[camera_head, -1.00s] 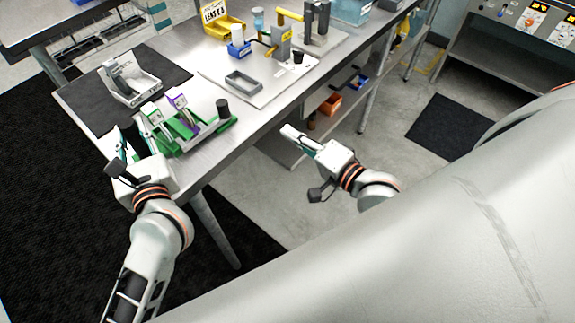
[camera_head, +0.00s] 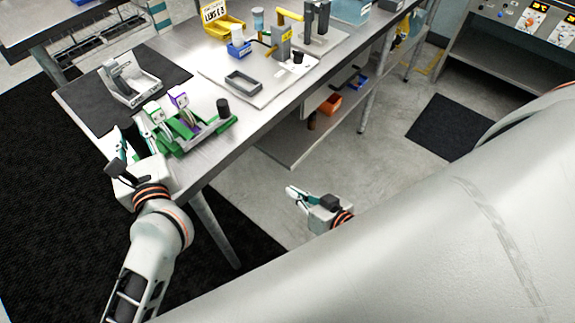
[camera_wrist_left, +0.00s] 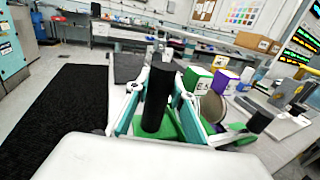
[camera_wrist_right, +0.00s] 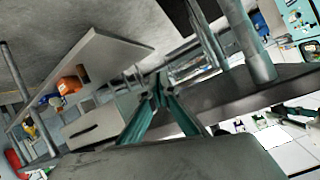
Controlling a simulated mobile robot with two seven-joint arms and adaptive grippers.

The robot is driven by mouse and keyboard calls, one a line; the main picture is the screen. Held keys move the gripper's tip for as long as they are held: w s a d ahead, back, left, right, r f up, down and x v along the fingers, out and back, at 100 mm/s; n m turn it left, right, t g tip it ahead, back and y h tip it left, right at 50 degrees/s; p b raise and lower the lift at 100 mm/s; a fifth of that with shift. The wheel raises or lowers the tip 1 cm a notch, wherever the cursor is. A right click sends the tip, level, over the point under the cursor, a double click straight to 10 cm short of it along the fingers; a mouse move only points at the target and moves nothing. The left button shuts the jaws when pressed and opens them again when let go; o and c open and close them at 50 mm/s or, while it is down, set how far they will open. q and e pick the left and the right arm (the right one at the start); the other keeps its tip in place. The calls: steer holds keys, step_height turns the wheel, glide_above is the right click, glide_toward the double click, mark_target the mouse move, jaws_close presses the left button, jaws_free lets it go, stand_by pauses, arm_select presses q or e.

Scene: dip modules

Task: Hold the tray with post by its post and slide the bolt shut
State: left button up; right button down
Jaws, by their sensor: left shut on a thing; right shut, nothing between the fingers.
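The green tray (camera_head: 186,149) sits near the table's front left edge. It carries a white-fronted green box (camera_head: 154,112), a purple box (camera_head: 178,98) and, at its right end, a black knob (camera_head: 222,107); I cannot tell which part is the bolt. My left gripper (camera_head: 124,140) is at the tray's left end. In the left wrist view its fingers are shut around the upright black post (camera_wrist_left: 157,97), above green tray surface. My right gripper (camera_head: 291,190) is shut and empty, out beyond the table's front edge; its fingertips meet in the right wrist view (camera_wrist_right: 158,88).
A grey fixture (camera_head: 130,84) stands on a dark mat behind the tray. A pale board (camera_head: 262,97) with a grey tray (camera_head: 243,82) lies to the right. Yellow and blue bins stand farther back. A lower shelf (camera_head: 290,145) juts out under the table.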

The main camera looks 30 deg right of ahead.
steer(key=shift+s+a+f+n+g, duration=0.15)
steer(key=shift+s+f+n+g, duration=0.05)
steer(key=shift+s+f+n, duration=0.45)
steer(key=shift+s+a+f+n+g, duration=0.25)
steer(key=shift+f+n, duration=0.2)
steer(key=shift+f, duration=0.25)
steer(key=shift+d, duration=0.1)
arm_select(q)
steer(key=o, duration=1.1)
steer(key=shift+s+d, duration=0.1)
steer(key=shift+s, duration=2.25)
steer(key=shift+s+d+p, duration=0.1)
steer(key=shift+s+p, duration=0.2)
steer(key=shift+s, duration=1.9)
arm_select(e)
steer(key=shift+r, duration=0.25)
steer(key=shift+s, duration=0.15)
